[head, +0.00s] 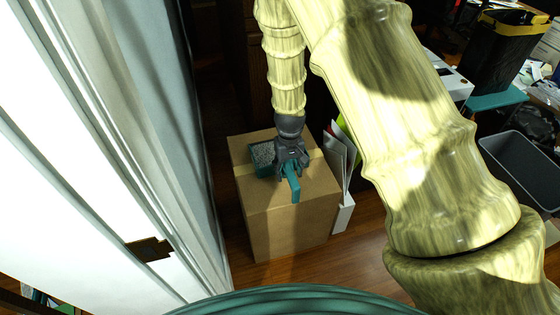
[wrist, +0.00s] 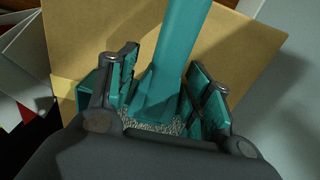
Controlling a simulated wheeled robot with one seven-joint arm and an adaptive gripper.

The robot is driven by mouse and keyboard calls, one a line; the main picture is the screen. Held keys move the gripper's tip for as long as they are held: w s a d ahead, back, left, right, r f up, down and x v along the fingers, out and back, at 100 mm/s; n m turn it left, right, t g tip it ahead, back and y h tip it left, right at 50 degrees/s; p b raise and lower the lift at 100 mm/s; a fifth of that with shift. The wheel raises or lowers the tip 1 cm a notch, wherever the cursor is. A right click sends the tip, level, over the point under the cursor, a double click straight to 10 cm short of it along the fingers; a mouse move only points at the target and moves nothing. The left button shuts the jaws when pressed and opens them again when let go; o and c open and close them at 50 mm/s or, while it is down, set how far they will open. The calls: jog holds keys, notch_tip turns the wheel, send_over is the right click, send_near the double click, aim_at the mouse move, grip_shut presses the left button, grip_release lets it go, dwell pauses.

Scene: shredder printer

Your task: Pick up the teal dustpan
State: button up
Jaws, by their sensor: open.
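The teal dustpan (head: 295,187) lies on top of a cardboard box (head: 285,223). In the head view its handle points toward the bottom of the picture and its pan, with grey speckled contents, shows to the left of my gripper (head: 291,163). In the wrist view the dustpan handle (wrist: 174,60) runs up between the two fingers of my gripper (wrist: 163,88). The fingers are open, one on each side of the handle base, with a gap visible on both sides. Part of the pan is hidden behind the gripper body.
White folders or a file holder (head: 341,170) stand just right of the box. A white curtain (head: 80,150) hangs at the left. A grey bin (head: 520,165) and a black bin with a yellow rim (head: 500,50) are at the right. Wooden floor shows around the box.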

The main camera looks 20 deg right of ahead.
grip_shut()
jog(key=shift+r, duration=0.1)
dwell(0.4)
jog(key=shift+r+p, duration=1.1)
jog(key=shift+r, duration=3.85)
jog(key=shift+s+p, duration=0.1)
jog(key=shift+p, duration=0.35)
